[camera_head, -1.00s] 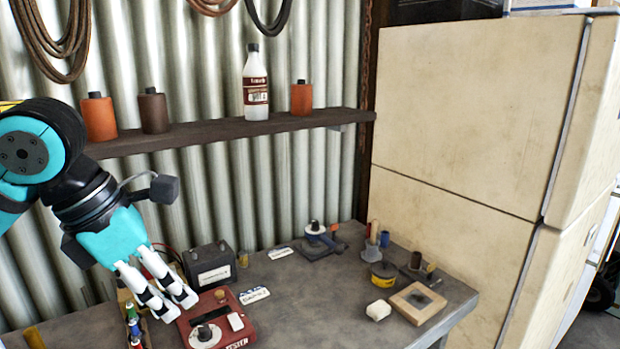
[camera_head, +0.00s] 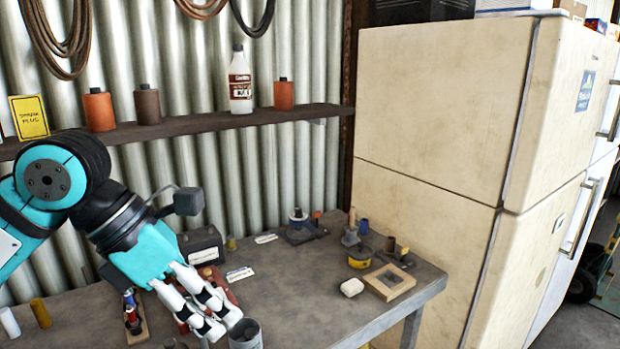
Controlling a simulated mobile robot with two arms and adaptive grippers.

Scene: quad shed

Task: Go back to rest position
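My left gripper (camera_head: 215,327) comes in from the left and hangs over the front of the grey workbench (camera_head: 310,285). Its white fingers point down to the right, above the red tester (camera_head: 223,287), which they partly hide. A grey metal cup (camera_head: 245,335) stands by the fingertips; I cannot tell whether they touch it. Nothing shows held between the fingers, but their opening is hard to judge from this angle. My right gripper is not in view.
A wooden tray (camera_head: 390,282), a white block (camera_head: 352,287) and a yellow tin (camera_head: 360,257) sit at the bench's right. A black battery (camera_head: 202,246) stands behind my gripper. A shelf (camera_head: 220,122) with bottles runs along the wall. A tall cream fridge (camera_head: 440,110) blocks the right side.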

